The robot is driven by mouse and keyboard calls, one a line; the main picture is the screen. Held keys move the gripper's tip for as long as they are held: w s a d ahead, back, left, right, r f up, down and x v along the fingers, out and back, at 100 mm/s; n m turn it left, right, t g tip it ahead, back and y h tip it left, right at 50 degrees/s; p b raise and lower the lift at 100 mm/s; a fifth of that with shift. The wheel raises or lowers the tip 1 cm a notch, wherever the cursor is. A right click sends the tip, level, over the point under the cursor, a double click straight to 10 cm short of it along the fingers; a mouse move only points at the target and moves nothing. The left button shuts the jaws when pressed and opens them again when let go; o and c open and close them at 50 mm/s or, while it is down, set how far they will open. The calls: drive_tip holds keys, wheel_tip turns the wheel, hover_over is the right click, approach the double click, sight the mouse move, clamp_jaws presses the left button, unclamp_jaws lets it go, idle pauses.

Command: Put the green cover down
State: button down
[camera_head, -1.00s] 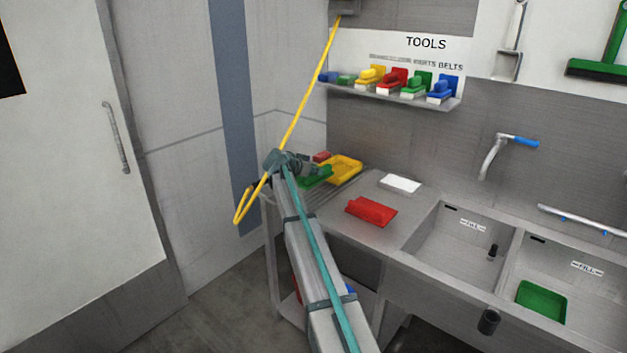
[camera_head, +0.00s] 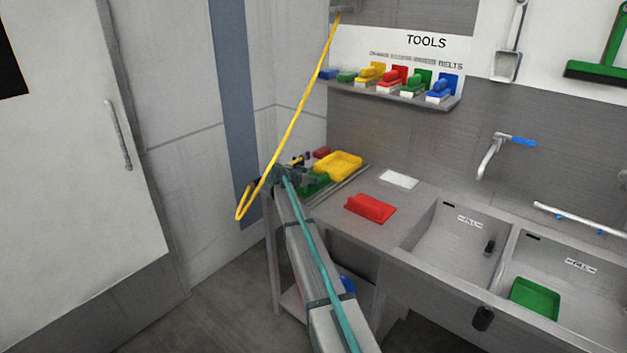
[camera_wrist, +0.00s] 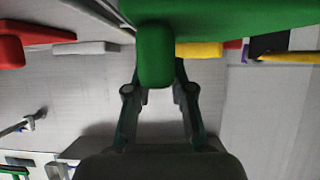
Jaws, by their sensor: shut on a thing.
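The green cover (camera_head: 317,184) is at the left end of the steel bench, partly hidden by my gripper (camera_head: 297,177). In the wrist view the green cover (camera_wrist: 230,18) fills the top of the picture, and its rounded handle stands between the fingers. My gripper (camera_wrist: 158,72) is shut on that handle. The cover's underside is hidden, so I cannot tell whether it touches the rack below.
A yellow tray (camera_head: 338,165) and a small red piece (camera_head: 321,153) lie close behind the cover.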

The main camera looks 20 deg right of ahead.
drive_tip(key=c, duration=1)
unclamp_jaws()
drive_tip(key=b+v, duration=0.4)
drive_tip(key=v, duration=0.8)
drive_tip(key=s+a+f+n+g+y, duration=0.1)
drive_tip(key=s+a+f+n, duration=0.1)
drive_tip(key=s+f, duration=0.75)
drive_tip(key=s+a+f+n+g+y, duration=0.2)
drive_tip(key=s+f, duration=0.2)
drive_tip(key=f, duration=1.1)
drive_tip(key=s+a+f+n+g+y, duration=0.2)
drive_tip(key=s+a+f, duration=0.1)
drive_tip(key=s+f, duration=0.85)
drive_tip(key=s+a+f+n+g+y, duration=0.1)
drive_tip(key=s+a+f+n+g, duration=0.15)
drive_tip(key=s+f, duration=0.9)
drive_tip(key=s+a+f+n+g+y, duration=0.1)
drive_tip(key=s+a, duration=0.2)
drive_tip(key=s, duration=1)
drive_tip(key=s+a+f+n+g+y, duration=0.1)
drive_tip(key=s+a+n+g+y, duration=0.1)
drive_tip(key=s, duration=1.1)
drive_tip(key=s+a+f+n+g+y, duration=0.1)
drive_tip(key=s+a, duration=0.4)
drive_tip(key=s, duration=0.8)
drive_tip(key=shift+f+g+y, duration=0.35)
drive_tip(key=shift+f+y, duration=0.1)
drive_tip(key=shift+y, duration=0.05)
